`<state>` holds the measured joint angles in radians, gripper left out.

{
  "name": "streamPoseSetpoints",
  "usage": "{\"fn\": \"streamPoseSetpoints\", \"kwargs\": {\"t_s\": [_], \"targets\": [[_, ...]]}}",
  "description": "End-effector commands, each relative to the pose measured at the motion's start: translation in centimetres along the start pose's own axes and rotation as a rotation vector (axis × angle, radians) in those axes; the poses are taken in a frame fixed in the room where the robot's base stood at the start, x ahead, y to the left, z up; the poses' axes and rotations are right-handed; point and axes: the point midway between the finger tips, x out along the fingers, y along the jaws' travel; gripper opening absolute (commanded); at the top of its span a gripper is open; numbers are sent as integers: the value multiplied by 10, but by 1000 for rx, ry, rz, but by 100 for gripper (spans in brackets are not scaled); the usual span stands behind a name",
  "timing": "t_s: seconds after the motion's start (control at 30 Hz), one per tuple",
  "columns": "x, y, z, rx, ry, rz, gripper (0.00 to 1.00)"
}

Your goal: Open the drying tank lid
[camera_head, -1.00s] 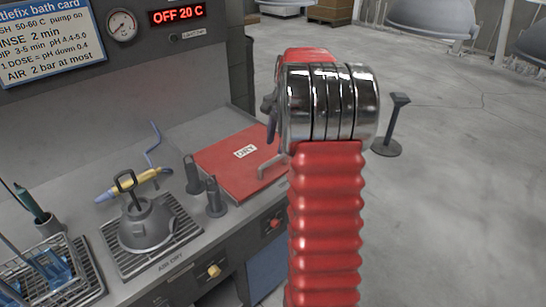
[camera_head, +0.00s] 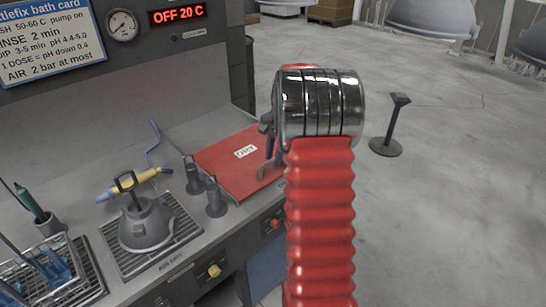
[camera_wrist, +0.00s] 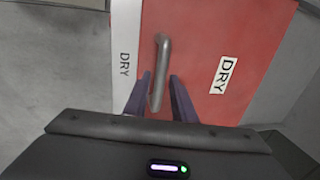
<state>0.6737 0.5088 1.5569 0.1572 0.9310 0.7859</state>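The drying tank lid (camera_head: 222,166) is a flat red panel with a DRY label, lying closed on the bench right of centre; it fills much of the wrist view (camera_wrist: 260,45). Its grey bar handle (camera_wrist: 162,50) stands near the lid's edge and partly shows in the head view (camera_head: 264,172). My gripper (camera_wrist: 160,76) is open, its two dark fingers on either side of the handle's lower part, with visible gaps. In the head view my gripper (camera_head: 270,138) is partly hidden by my red arm. Whether the fingers reach down to the handle's height is hard to tell.
Two dark posts (camera_head: 214,197) stand just left of the lid. A grey kettle-like vessel (camera_head: 145,224) sits on a grate, with a yellow-and-blue tool (camera_head: 133,186) behind it. A dark floor stand (camera_head: 386,140) is right of my arm.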

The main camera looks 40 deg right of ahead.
Motion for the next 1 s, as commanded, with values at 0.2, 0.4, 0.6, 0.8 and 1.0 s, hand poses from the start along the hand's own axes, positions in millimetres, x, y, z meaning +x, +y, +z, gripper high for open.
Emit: {"fn": "streamPoseSetpoints", "kwargs": {"t_s": [0.2,0.4,0.6,0.8,1.0], "targets": [[0,0,0,0,0,0,8],[0,0,0,1,0,0,0],[0,0,0,1,0,0,0],[0,0,2,1,-1,0,0],[0,-3,0,1,-1,-1,0]]}}
